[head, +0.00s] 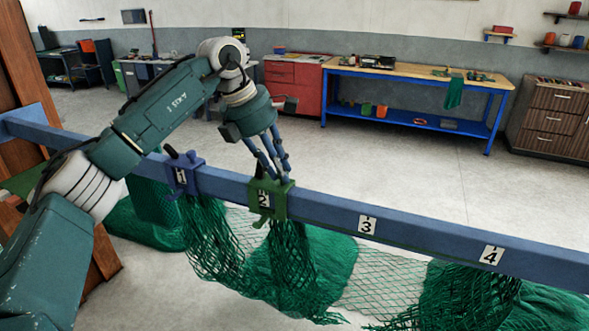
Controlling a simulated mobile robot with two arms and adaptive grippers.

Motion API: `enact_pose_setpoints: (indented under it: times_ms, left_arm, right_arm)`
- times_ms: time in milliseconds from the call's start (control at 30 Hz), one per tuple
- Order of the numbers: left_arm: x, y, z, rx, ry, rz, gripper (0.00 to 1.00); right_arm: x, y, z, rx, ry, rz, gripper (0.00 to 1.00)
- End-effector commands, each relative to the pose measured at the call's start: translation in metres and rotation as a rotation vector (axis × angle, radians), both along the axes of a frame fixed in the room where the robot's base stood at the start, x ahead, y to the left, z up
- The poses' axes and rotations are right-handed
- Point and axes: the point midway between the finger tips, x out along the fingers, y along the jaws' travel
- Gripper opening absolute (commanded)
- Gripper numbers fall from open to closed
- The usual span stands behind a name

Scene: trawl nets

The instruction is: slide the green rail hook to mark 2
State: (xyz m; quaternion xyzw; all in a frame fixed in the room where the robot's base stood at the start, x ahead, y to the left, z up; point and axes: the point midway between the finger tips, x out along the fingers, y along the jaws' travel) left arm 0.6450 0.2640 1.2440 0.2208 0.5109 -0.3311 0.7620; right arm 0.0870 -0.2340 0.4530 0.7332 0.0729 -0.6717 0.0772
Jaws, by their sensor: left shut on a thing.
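A blue rail (330,207) crosses the view from left to lower right, with number plates 1 to 4 on its face. The green rail hook (279,203) sits around the rail at mark 2 (263,199), and the plate shows at the hook's left part, framed by green. Green net hangs below the hook. My left gripper (277,178) reaches down from above and is shut on the top of the green hook. The fingers partly hide its grip. My right gripper is not in view.
A blue hook (183,175) sits on the rail at mark 1 (181,177), with net below it. The rail face is clear at mark 3 (367,224) and mark 4 (492,256). Green nets (460,295) pile beneath the rail. A blue workbench (400,73) stands far behind.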

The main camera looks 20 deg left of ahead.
Motion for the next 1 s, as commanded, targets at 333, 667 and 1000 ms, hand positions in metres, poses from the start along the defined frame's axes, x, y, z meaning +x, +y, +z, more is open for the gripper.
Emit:
enact_pose_setpoints:
  times_ms: [333,667,1000]
  left_arm:
    - [0.004,0.018,0.008,-0.005,-0.020,0.004,0.00]
    - [0.004,0.019,0.008,-0.004,-0.021,0.006,0.33]
    - [0.002,0.017,0.004,-0.002,-0.008,0.001,0.40]
  right_arm:
    - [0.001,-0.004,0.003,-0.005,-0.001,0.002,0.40]
    - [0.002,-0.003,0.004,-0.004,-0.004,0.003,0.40]
    - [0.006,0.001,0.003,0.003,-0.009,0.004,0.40]
